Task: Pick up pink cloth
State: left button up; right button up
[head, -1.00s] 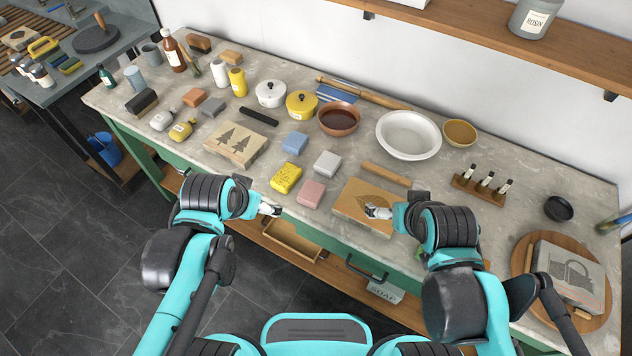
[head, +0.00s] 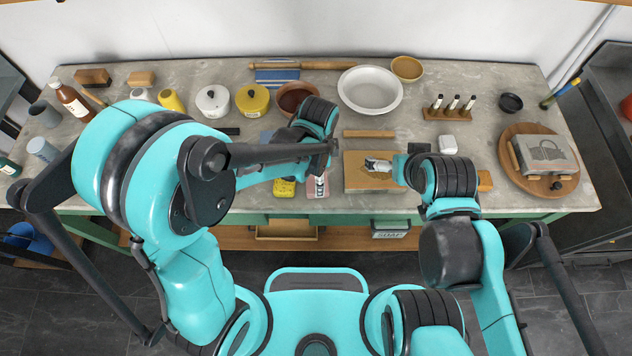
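The pink cloth (head: 311,189) is a small folded block near the table's front edge, mostly hidden by my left gripper. My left gripper (head: 320,186) points down over it; I cannot tell whether the fingers touch it or how far they are parted. My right gripper (head: 378,165) is over the carved wooden block (head: 362,184), to the right of the cloth. Its fingers are too small to read.
A yellow sponge (head: 284,189) lies just left of the cloth. A wooden bar (head: 369,133), a white bowl (head: 370,90) and a yellow pot (head: 252,99) stand farther back. A round board (head: 508,155) carries a stone block (head: 545,154) at the right.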

pick_arm(q)
notch_tip(320, 180, down, 6)
jog(key=shift+w+r+b, duration=0.1)
jog(key=shift+r+b, duration=0.05)
jog(key=shift+b, duration=0.85)
jog(key=shift+a, duration=0.1)
jog(key=c, duration=1)
